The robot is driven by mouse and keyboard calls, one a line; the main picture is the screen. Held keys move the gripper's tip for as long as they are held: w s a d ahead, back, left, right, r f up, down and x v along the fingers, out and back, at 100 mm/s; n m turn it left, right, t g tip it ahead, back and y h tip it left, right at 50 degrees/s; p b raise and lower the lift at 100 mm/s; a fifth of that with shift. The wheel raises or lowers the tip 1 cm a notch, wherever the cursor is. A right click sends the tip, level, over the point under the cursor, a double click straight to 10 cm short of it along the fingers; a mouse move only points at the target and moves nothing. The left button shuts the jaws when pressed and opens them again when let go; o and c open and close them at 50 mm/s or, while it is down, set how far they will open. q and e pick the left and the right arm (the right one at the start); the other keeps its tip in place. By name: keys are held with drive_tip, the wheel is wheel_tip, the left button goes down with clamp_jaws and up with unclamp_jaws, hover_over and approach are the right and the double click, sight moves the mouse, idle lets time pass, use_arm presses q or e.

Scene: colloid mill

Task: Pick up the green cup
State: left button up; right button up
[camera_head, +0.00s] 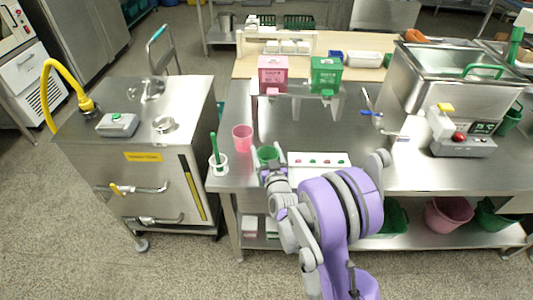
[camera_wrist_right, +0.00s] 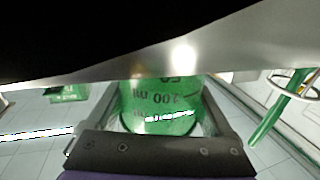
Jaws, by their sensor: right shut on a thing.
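The green cup (camera_head: 267,154) is at the front left part of the steel table, just left of the white board. My right gripper (camera_head: 272,168) is at its near side and partly hides it. In the right wrist view the green cup (camera_wrist_right: 160,105) shows dark volume markings and sits between the two fingers of my right gripper (camera_wrist_right: 161,98), which is shut on it. I cannot tell whether the cup's base touches the table. My left gripper is out of view.
A pink cup (camera_head: 242,137) and a green-handled brush in a white holder (camera_head: 218,164) stand to the left. The white board (camera_head: 318,166) with small coloured pieces is close on the right. A pink box (camera_head: 272,74) and a green box (camera_head: 326,75) sit on a raised shelf behind.

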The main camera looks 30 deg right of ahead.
drive_tip(key=shift+r+p, duration=0.75)
drive_tip(key=shift+r, duration=4.05)
drive_tip(key=s+a+p, duration=0.2)
drive_tip(key=a+p, duration=0.3)
drive_tip(key=a, duration=1)
drive_tip(key=shift+s+a+r, duration=0.25)
drive_tip(key=shift+a, duration=0.15)
drive_tip(key=w+d+b, duration=0.2)
drive_tip(key=d+b, duration=0.3)
drive_tip(key=d, duration=1.1)
drive_tip(key=shift+w+f, duration=0.2)
drive_tip(key=shift+w, duration=0.05)
